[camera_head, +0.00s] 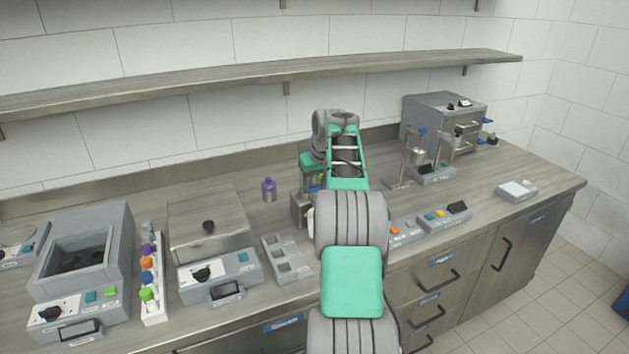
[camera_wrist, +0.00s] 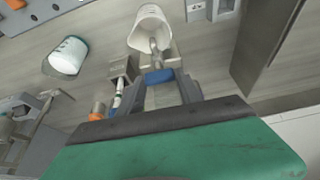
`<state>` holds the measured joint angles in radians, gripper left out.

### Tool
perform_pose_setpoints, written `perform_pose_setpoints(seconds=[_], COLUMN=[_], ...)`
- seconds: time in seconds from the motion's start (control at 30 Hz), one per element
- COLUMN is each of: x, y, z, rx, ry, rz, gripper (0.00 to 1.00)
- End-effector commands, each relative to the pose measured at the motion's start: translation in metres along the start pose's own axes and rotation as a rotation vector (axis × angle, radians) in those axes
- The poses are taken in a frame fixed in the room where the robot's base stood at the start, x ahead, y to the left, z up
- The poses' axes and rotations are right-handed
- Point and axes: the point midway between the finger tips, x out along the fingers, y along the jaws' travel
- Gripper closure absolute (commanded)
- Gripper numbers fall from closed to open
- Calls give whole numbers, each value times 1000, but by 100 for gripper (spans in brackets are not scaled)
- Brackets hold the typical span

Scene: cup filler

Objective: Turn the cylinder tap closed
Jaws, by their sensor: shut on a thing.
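In the wrist view, a blue tap handle (camera_wrist: 158,76) sits between the grey fingertips of my gripper (camera_wrist: 161,84). My gripper is shut on this handle. Just beyond it a white, open-topped cup-like vessel (camera_wrist: 150,22) shows, with a grey metal spout or stem in front of it. A small grey block with a thin rod (camera_wrist: 121,70) is left of the fingers. In the head view my arm hides my gripper and the handle it holds. The angle of the tap is hard to tell.
A white cup (camera_wrist: 66,56) stands apart at the left in the wrist view. An orange part (camera_wrist: 97,111) is close to the left finger. In the head view a purple-capped bottle (camera_head: 269,189) stands left of my arm, and a grey machine (camera_head: 445,123) stands at the back right.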

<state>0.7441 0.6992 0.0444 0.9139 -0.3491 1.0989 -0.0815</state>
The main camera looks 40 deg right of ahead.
Motion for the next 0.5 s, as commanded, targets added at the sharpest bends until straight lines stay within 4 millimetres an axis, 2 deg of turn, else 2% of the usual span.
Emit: perform_pose_setpoints(seconds=[0.03, 0.37, 0.4, 0.5], x=[-6, -1, -1, -1], y=[1, 1, 1, 1], z=[-2, 0, 0, 0], rx=[-18, -47, -47, -47], ry=[0, 3, 3, 3], rz=[-9, -20, -20, -20], gripper=[99, 99, 56, 48])
